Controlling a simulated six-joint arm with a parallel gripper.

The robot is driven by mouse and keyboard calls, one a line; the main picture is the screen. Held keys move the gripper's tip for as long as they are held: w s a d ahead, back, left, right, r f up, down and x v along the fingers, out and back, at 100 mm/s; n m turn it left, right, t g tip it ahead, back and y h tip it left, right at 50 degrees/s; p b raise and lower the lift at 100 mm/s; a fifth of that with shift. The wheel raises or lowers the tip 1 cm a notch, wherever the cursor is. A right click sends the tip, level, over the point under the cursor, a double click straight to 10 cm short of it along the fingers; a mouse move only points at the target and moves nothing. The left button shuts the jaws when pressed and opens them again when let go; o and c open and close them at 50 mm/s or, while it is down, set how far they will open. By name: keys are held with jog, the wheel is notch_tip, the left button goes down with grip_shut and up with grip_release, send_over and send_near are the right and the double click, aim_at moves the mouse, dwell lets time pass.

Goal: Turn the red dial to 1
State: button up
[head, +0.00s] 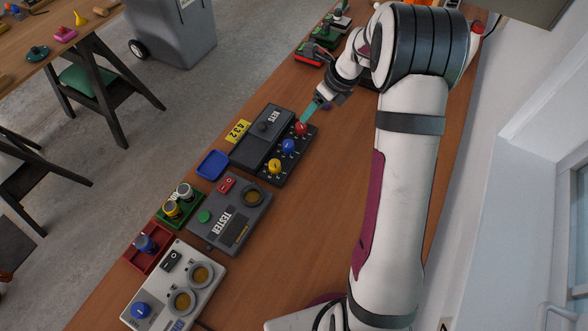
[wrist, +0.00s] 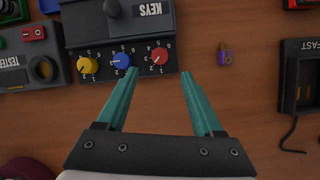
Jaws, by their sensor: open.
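The red dial (head: 301,128) is the end knob in a row of three on the dark key box (head: 262,135), beside a blue dial (head: 288,146) and a yellow dial (head: 274,166). In the wrist view the red dial (wrist: 159,56) has a number scale around it; a pale mark on it seems to point toward the lower left, but the exact number is unclear. My gripper (wrist: 159,73) is open and empty. Its teal fingertips are on either side of the red dial in the picture, just short of it. In the head view my gripper (head: 305,115) is close to the red dial.
A small purple padlock (wrist: 225,54) lies on the bench right of the key box. A grey tester (head: 230,212) and a blue tray (head: 212,165) are near the box. A black charger (wrist: 301,75) with a cable is at the right.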

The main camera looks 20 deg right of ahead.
jog(key=v, duration=0.7)
jog(key=s+a+r+n+g, duration=0.1)
jog(key=s+a+r+n, duration=0.2)
jog(key=s+a+n, duration=0.4)
jog(key=s+a+r+n+g, duration=0.1)
jog(key=s+a+r+n, duration=0.2)
jog(key=s+a+n, duration=0.4)
jog(key=s+n, duration=0.2)
jog(key=s, duration=0.5)
jog(key=shift+s+r+g, duration=0.25)
jog(key=shift+g, duration=0.15)
